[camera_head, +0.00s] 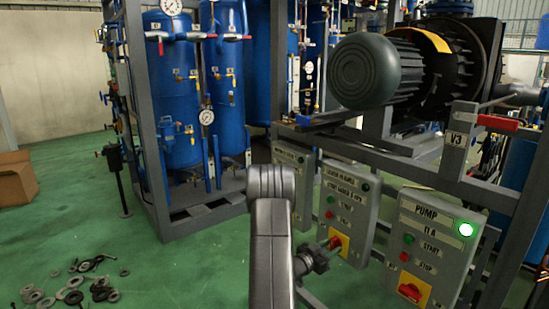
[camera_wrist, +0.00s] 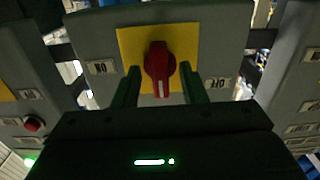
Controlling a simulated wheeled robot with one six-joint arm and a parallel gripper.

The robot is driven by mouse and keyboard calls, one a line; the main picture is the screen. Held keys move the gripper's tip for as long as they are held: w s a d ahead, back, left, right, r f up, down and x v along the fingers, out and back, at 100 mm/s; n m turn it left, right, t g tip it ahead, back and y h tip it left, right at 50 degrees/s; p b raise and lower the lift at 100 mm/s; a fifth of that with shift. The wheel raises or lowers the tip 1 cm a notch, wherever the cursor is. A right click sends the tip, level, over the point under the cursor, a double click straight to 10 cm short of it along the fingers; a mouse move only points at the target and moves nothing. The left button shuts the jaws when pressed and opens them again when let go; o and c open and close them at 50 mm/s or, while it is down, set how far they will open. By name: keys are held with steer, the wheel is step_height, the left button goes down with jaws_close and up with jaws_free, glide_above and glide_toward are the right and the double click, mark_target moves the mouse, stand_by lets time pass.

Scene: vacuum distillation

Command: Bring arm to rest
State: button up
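My arm reaches forward in the head view, with my gripper (camera_head: 318,258) at the lower front of the middle control panel (camera_head: 347,205). In the wrist view my gripper (camera_wrist: 160,72) has its two green fingers apart, with a gap on each side of a red rotary knob (camera_wrist: 160,62). The knob is on a yellow plate (camera_wrist: 128,42) and its white mark points down in the picture. Labels reading ON and OFF, upside down, flank it. The fingertips appear close in front of the plate; contact cannot be told. In the head view the gripper partly hides this knob.
The pump panel (camera_head: 432,245), with a lit green lamp and a red knob, stands right. Another panel (camera_head: 293,165) is behind the arm. A metal frame, motor (camera_head: 368,72) and blue tanks (camera_head: 172,100) surround them. Loose rings (camera_head: 72,285) lie on the left floor; green floor between is clear.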

steer(key=shift+w+d, duration=0.25)
steer(key=shift+d, duration=0.05)
steer(key=shift+s+a, duration=0.1)
steer(key=shift+a, duration=0.05)
steer(key=p+v, duration=0.2)
steer(key=v, duration=1.1)
steer(key=b+x, duration=0.2)
steer(key=x, duration=1.1)
steer(key=shift+d+f+m+b, duration=0.15)
steer(key=shift+d+m+b, duration=0.05)
steer(key=shift+m+b, duration=0.1)
steer(key=m+b, duration=0.2)
steer(key=m, duration=0.2)
steer(key=m+b, duration=0.1)
steer(key=m, duration=0.4)
steer(key=shift+b, duration=0.4)
steer(key=shift+a, duration=0.1)
